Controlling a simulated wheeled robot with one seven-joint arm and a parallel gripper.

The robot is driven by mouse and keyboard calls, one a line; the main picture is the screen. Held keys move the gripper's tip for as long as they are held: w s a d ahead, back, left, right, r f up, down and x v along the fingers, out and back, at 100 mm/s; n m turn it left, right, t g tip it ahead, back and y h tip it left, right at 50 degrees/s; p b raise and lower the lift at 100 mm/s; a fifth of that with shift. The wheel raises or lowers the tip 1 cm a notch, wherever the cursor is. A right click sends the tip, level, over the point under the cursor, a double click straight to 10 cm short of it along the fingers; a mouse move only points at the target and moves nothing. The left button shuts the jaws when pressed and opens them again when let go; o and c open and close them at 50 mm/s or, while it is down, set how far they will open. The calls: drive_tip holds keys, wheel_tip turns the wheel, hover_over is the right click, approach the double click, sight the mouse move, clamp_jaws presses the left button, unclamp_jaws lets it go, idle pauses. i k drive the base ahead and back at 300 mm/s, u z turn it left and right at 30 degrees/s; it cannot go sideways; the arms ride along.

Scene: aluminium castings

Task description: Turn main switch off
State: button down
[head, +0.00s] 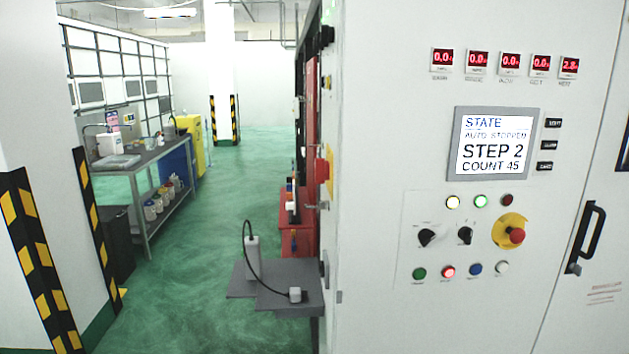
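A white control cabinet (400,60) fills the right side of the head view. Its front has a screen (492,144) reading "STATE AUTO STOPPED STEP 2 COUNT 45". Below are two black rotary switches, one on the left (429,236) and one on the right (465,235), and a red emergency button (516,235) on a yellow base. A red and yellow part (325,172), seen edge-on, sticks out at the cabinet's left side. I cannot tell which control is the main switch; labels are too small. My gripper is not in view.
A grey shelf (262,287) with a white cylinder and black cable juts out at the cabinet's lower left. A black door handle (586,238) is at right. A striped pillar (40,265) stands at left, near a workbench (150,155). Green floor (215,200) between is open.

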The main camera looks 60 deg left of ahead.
sight(321, 166)
drive_tip(key=k, duration=0.25)
drive_tip(key=u, duration=2.05)
drive_tip(key=i, duration=0.5)
drive_tip(key=k, duration=0.65)
drive_tip(key=u, duration=0.6)
drive_tip(key=i, duration=1.85)
drive_tip(key=z, duration=0.15)
